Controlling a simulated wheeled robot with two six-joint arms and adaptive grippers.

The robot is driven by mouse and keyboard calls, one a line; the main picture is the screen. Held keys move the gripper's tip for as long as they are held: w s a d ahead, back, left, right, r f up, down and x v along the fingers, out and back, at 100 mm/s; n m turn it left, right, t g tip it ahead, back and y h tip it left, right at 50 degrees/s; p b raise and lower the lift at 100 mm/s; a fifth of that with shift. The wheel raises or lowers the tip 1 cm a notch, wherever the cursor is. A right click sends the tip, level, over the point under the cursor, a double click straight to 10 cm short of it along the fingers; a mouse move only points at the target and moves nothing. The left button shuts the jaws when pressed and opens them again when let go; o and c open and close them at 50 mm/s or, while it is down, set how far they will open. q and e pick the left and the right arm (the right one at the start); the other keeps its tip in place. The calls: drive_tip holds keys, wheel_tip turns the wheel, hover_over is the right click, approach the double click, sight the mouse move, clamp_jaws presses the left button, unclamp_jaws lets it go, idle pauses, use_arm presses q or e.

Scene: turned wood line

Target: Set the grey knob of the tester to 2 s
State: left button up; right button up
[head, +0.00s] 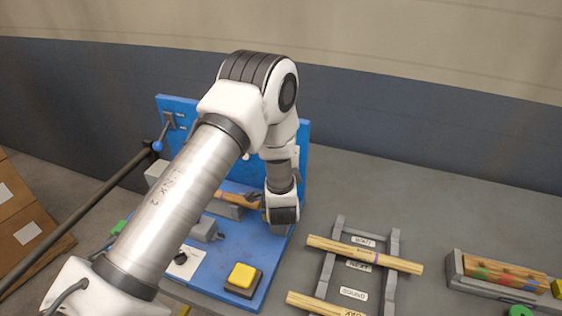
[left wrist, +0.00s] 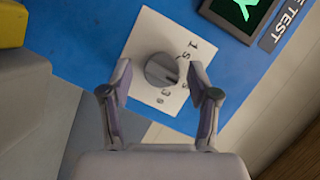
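The grey knob (left wrist: 161,70) is a round dial on a white plate (left wrist: 143,33) in the left wrist view. Its dark mark points to the picture's lower right. A "1 s" marking is legible right of the knob; the marks below are small and partly hidden. My left gripper (left wrist: 161,67) is open, one finger on each side of the knob with a visible gap. In the head view the white plate (head: 186,264) lies on the blue tester board (head: 222,267); my left arm hides most of that gripper. My right gripper is not in view.
A yellow button (head: 242,276) stands on the board right of the plate. A lit green display (left wrist: 243,8) is beside the plate. A rack with wooden rods (head: 365,254) and a grey tray (head: 457,268) are on the table to the right. Cardboard boxes (head: 22,215) stand at left.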

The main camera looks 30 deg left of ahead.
use_arm(q)
drive_tip(key=v, duration=1.2)
